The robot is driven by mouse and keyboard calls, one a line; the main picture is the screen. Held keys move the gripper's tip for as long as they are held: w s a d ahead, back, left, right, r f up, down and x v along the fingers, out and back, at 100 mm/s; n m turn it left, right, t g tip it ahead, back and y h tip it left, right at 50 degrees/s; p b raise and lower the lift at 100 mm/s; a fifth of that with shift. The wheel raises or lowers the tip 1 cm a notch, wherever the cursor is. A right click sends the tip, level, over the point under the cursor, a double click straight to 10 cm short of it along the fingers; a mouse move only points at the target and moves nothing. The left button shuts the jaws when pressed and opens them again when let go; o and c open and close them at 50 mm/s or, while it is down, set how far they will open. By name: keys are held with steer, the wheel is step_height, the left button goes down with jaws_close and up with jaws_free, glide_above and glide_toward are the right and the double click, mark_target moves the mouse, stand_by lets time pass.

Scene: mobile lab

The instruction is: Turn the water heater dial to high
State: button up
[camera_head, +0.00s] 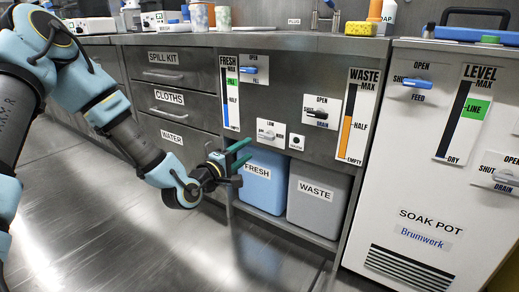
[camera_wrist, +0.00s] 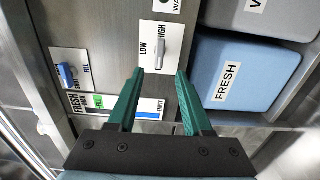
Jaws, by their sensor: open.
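The water heater dial is a small light-grey handle on a white plate marked LOW and HIGH. The dial (camera_head: 266,133) is on the grey cabinet front above the blue FRESH bin, and the wrist view shows it (camera_wrist: 159,54) just beyond my fingertips. My gripper (camera_head: 247,150) is open, with two green fingers apart and nothing between them. In the wrist view my gripper (camera_wrist: 160,72) is lined up with the dial, which lies ahead of the gap. Whether the fingers touch the dial cannot be told. The handle lies along the plate; its exact setting is unclear.
The blue FRESH bin (camera_head: 261,185) and grey WASTE bin (camera_head: 316,196) stand below. A blue FILL handle (camera_head: 249,70) and black DRAIN handle (camera_head: 316,114) stick out nearby. The white soak pot (camera_head: 400,180) is to the right. Open floor (camera_head: 110,225) lies left.

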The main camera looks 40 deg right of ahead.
mark_target(265, 137)
steer(key=b+x, duration=0.3)
steer(key=x, duration=0.7)
steer(key=shift+d, duration=0.1)
jaws_close()
